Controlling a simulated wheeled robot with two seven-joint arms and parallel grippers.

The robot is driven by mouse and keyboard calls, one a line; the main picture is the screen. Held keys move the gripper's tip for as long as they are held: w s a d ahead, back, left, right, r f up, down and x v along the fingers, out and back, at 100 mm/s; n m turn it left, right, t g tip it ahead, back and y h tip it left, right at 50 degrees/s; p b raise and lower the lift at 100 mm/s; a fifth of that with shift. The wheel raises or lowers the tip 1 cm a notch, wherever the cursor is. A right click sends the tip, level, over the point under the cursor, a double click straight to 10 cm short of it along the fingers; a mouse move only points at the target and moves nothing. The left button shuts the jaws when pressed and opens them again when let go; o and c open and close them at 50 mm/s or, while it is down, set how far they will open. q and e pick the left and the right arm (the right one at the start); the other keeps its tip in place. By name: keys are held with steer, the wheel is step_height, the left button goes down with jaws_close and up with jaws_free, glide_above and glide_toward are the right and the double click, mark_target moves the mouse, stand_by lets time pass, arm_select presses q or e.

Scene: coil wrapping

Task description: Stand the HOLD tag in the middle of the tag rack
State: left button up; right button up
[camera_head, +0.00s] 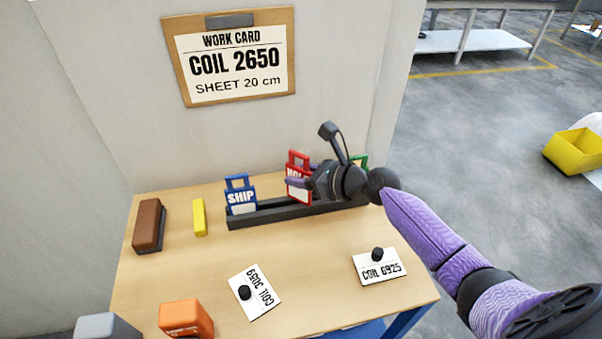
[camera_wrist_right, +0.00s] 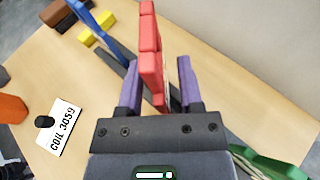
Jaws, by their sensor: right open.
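The red HOLD tag (camera_head: 298,168) stands upright in the middle of the black tag rack (camera_head: 272,214), with the blue SHIP tag (camera_head: 240,196) at the rack's left end. A green tag (camera_head: 361,160) shows at the right end, mostly hidden behind my right gripper. My right gripper (camera_head: 302,184) is at the HOLD tag. In the right wrist view its open purple fingers (camera_wrist_right: 158,82) are on either side of the red tag (camera_wrist_right: 150,50), with a gap visible on the right side. My left gripper is not in view.
A brown block (camera_head: 149,225) and a yellow block (camera_head: 199,217) lie left of the rack. Two white cards with black knobs, COIL 3059 (camera_head: 262,296) and COIL 6925 (camera_head: 388,268), lie in front. An orange block (camera_head: 186,319) is at the front left. A wall stands behind.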

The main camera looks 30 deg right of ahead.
steer(key=shift+r, duration=0.1)
steer(key=shift+s+d+r+p, duration=0.4)
steer(key=shift+s+r+p, duration=0.25)
steer(key=shift+r, duration=0.15)
steer(key=p+v, duration=0.2)
steer(key=v, duration=0.8)
steer(key=shift+s, duration=0.15)
steer(key=shift+d, duration=0.1)
